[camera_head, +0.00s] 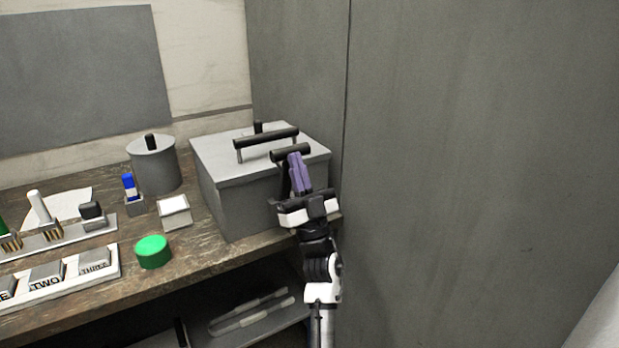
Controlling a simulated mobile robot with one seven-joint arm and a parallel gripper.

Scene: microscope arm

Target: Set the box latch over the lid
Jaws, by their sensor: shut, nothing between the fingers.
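The grey box (240,207) with a flat grey lid (214,161) stands at the right end of the wooden bench, and the lid is shut down on it. A black bar handle (266,139) crosses the top of the lid. A shorter black bar (291,152), which looks like the latch, shows at the lid's front edge; whether it lies over the lid is unclear. My gripper (299,161) is shut and empty, with its purple fingers pointing up at this bar. I cannot tell if they touch it. My gripper hides part of the box's front.
A grey lidded canister (154,166), a blue item (129,187) in a small holder, a white-topped block (174,211) and a green button (153,251) stand left of the box. A grey wall (450,180) rises close on the right. A lower shelf (215,323) lies under the bench.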

